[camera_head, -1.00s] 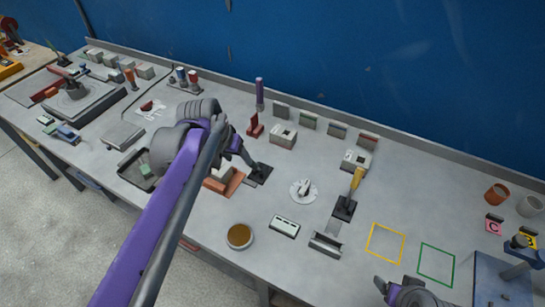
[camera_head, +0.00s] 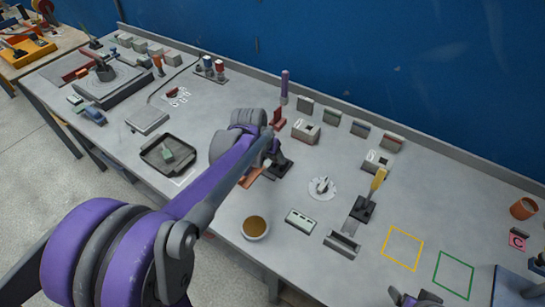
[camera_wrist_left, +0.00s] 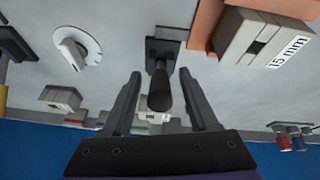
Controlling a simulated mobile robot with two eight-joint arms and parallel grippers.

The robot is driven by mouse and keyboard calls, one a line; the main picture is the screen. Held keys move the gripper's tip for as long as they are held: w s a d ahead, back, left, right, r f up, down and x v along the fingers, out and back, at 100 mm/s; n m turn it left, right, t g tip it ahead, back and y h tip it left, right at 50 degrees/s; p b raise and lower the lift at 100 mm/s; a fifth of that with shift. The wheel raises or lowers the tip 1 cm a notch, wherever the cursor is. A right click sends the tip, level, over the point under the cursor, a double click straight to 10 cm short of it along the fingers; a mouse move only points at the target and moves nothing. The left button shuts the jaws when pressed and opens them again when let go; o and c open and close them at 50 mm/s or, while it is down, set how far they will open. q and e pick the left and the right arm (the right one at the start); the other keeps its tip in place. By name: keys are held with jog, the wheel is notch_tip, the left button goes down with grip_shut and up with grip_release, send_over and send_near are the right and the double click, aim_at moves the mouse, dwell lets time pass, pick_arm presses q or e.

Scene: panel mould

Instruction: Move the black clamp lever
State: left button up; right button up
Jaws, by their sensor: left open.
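The black clamp lever (camera_wrist_left: 160,92) stands up from a small dark base plate (camera_wrist_left: 163,48) in the left wrist view. Its round end points toward the camera, between the two fingers of my left gripper (camera_wrist_left: 159,78). These fingers are apart, one on each side of the lever, with no visible contact. In the head view my left gripper (camera_head: 270,150) is over the lever, and my wrist hides most of it; the dark base (camera_head: 281,168) shows. My right gripper (camera_head: 413,300) is only partly in view at the bottom edge, its jaws unclear.
An orange fixture with a grey block marked 15 mm (camera_wrist_left: 262,38) is close beside the lever. A white dial (camera_head: 322,187) and a yellow-handled lever (camera_head: 377,182) stand to the right. An amber bowl (camera_head: 255,228) is near the front edge. Yellow and green outlined squares are bare.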

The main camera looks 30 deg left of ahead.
pick_arm(q)
grip_shut()
dwell(0.3)
dwell(1.2)
